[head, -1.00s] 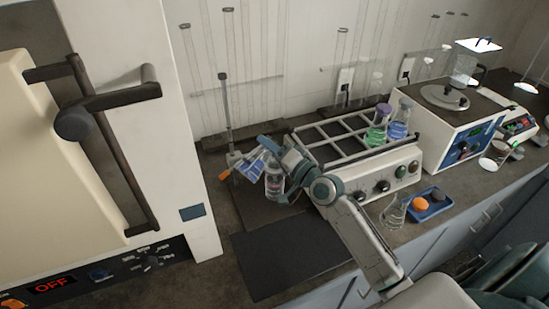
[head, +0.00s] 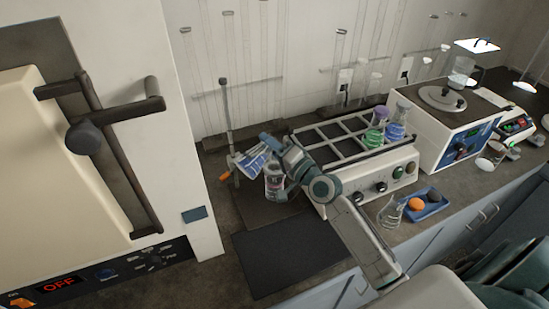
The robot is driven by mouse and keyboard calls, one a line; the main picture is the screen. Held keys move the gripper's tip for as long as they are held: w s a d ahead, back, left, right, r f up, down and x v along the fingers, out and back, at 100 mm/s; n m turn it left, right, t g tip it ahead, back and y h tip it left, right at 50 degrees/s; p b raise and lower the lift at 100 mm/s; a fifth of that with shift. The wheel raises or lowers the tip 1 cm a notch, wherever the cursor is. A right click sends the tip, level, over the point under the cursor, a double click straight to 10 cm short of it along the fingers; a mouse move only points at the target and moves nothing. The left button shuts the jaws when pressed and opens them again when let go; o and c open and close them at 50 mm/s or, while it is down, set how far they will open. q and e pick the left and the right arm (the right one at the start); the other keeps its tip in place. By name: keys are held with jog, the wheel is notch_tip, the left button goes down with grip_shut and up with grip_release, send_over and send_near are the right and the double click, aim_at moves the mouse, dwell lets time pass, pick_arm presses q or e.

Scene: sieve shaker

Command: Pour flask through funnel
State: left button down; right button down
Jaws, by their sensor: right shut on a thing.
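My right gripper (head: 268,143) is shut on a tilted clear flask with blue contents (head: 250,160). The flask is held above the mat, at the upper left of a clear bottle with a pale label (head: 274,187). The bottle stands upright, partly covered by the gripper and arm. A thin upright stand (head: 228,125) with an orange-knobbed clamp (head: 225,176) is just left of the flask. I cannot make out the funnel clearly; the flask and gripper overlap that spot. Whether liquid is flowing is too small to tell. My left gripper is not in view.
A shaker (head: 372,182) with a rack top holds a green flask (head: 375,134) and a blue flask (head: 396,130). An empty flask (head: 391,212) and a blue tray (head: 436,205) stand in front. The dark mat (head: 290,255) is clear. A large oven (head: 190,120) bounds the left.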

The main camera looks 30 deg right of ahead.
jog(key=shift+s+a+r, duration=0.1)
jog(key=shift+a+r, duration=0.05)
jog(key=shift+r, duration=0.2)
jog(key=shift+s+f+m, duration=0.15)
jog(key=shift+m, duration=0.15)
jog(key=shift+w+f, duration=0.2)
jog(key=shift+w, duration=0.05)
jog(key=shift+s+m, duration=0.25)
jog(key=shift+m, duration=0.15)
jog(key=shift+w+f+m, duration=0.25)
jog(key=shift+m, duration=0.05)
jog(key=shift+s, duration=0.15)
jog(key=shift+s+f, duration=0.1)
